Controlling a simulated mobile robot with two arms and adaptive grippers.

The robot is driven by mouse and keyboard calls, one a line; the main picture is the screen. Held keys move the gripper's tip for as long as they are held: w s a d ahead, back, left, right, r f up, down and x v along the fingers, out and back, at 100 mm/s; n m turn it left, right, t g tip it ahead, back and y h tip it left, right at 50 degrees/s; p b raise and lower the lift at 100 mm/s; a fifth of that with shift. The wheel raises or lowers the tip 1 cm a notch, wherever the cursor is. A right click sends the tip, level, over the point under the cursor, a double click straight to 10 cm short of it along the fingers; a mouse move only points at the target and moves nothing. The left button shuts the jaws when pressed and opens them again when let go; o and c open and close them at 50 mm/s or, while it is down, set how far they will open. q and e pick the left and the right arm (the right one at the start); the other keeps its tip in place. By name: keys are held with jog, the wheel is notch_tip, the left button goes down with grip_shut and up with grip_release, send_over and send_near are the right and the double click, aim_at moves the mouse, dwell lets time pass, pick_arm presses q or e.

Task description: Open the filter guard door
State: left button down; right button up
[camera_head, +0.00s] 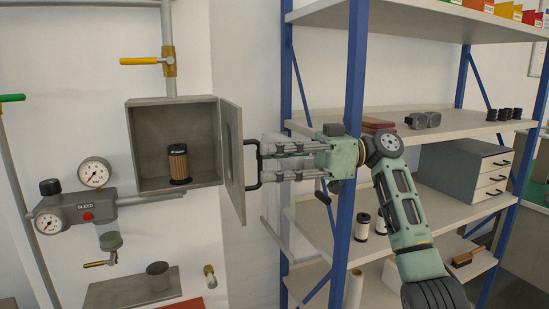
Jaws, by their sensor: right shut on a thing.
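The filter guard door (233,158) is a grey panel hinged on the right side of an open grey box (133,147) on the wall. It stands swung well out from the box. A filter (178,165) with a black top and tan body stands upright inside. The door's black handle (249,184) is on the panel's outer face. My right gripper (262,161) comes from the right and is shut on the handle. My left gripper is not in view.
A blue-framed shelf (356,90) stands right behind my right arm, with a grey drawer unit (457,179). A pipe with a yellow-handled valve (168,61) rises above the box. Gauges (94,173) and a red button (87,217) sit left.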

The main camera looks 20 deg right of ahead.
jog(key=shift+w+d+f, duration=0.15)
jog(key=s+d, duration=0.2)
jog(key=d, duration=0.9)
jog(key=shift+d, duration=0.4)
jog(key=shift+c, duration=0.4)
